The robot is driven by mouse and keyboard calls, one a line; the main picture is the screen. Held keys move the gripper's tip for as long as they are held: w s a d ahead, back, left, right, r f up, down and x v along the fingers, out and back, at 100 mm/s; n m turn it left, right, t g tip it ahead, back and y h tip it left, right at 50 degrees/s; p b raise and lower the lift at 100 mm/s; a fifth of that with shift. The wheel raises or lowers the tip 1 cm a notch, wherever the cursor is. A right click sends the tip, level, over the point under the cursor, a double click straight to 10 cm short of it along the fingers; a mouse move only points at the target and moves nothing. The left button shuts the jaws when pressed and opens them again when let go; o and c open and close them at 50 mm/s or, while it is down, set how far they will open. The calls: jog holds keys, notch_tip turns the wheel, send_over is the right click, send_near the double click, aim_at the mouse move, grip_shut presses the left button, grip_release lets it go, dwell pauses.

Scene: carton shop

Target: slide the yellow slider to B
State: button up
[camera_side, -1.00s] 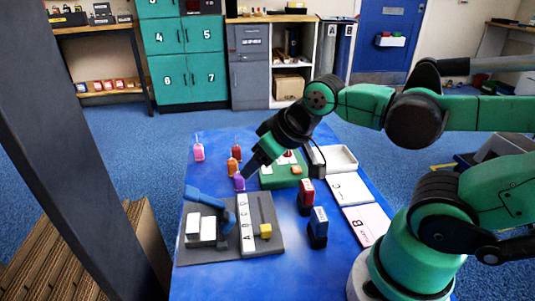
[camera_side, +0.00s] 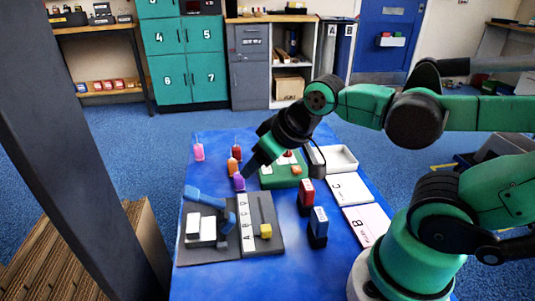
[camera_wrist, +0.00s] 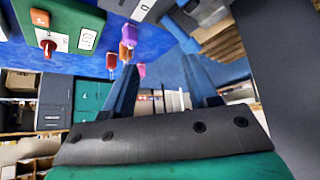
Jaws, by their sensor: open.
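The yellow slider (camera_side: 265,231) is a small block on a slot in a dark grey board (camera_side: 272,247), at the near part of the slot in the side view. A white strip (camera_side: 247,226) with letters runs along the slot's left side; the letters are small, and I cannot tell exactly which one the slider is beside. My gripper (camera_side: 248,174) is above the table beyond the board's far edge, apart from the slider. In the wrist view my gripper (camera_wrist: 162,66) has its fingers spread with nothing between them. The slider does not show in the wrist view.
A purple piece (camera_side: 239,184) is close by my gripper, with orange, red and pink ones behind. A green box (camera_side: 287,180) and red and blue upright blocks (camera_side: 318,222) stand to the right.

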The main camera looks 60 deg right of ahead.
jog(key=shift+o, duration=0.2)
jog(key=n+g, duration=0.7)
jog(key=n, duration=0.1)
send_over(266, 227)
jog(key=f, duration=0.5)
jog(key=shift+w+f, duration=0.2)
jog(key=shift+f, duration=0.1)
jog(key=shift+s+f+n, duration=0.2)
jog(key=shift+f+n, duration=0.2)
jog(key=shift+n, duration=0.1)
jog(key=shift+f, duration=2.65)
grip_shut()
